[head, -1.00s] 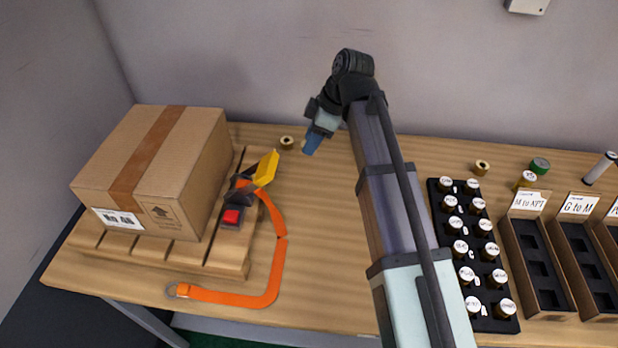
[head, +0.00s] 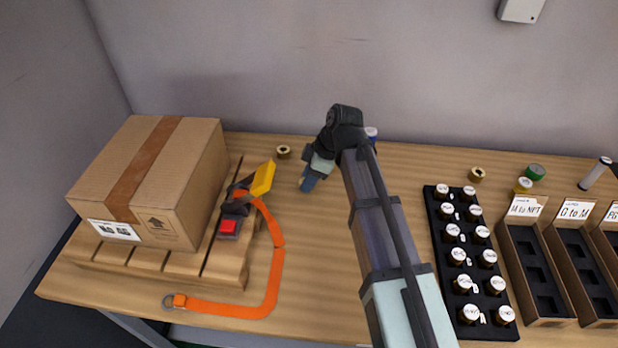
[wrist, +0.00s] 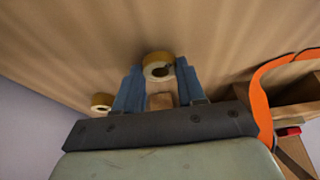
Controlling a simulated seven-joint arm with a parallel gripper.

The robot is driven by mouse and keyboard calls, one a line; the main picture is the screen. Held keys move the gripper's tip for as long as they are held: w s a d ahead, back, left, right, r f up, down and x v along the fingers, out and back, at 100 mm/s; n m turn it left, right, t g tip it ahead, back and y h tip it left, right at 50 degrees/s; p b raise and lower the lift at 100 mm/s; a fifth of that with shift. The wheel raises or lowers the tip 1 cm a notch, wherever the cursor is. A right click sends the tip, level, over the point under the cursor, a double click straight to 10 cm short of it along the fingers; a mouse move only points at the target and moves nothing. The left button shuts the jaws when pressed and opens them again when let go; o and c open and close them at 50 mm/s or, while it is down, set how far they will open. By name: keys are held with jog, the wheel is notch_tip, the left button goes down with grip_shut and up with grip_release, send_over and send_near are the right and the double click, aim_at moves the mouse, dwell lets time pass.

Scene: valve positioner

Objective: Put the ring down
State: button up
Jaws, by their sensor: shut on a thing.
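A brass-coloured ring (wrist: 158,66) with a pale rim and a dark hole is between the blue fingertips of my gripper (wrist: 157,65) in the wrist view. The gripper is shut on it, low over the bare wooden table; I cannot tell whether the ring touches the wood. In the head view my gripper (head: 308,186) points down at the table, right of the orange strap, and the held ring is hidden there.
Another ring (head: 283,152) stands near the wall. A ring also shows at the left of the wrist view (wrist: 101,102); which one is unclear. The box (head: 150,180) on its pallet (head: 225,265) and the orange strap (head: 272,275) lie left. A black tray (head: 470,250) stands right.

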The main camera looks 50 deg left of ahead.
jog(key=shift+f, duration=0.25)
jog(key=shift+f, duration=0.15)
jog(key=o, duration=1.1)
jog(key=shift+c, duration=0.2)
jog(key=v, duration=1.2)
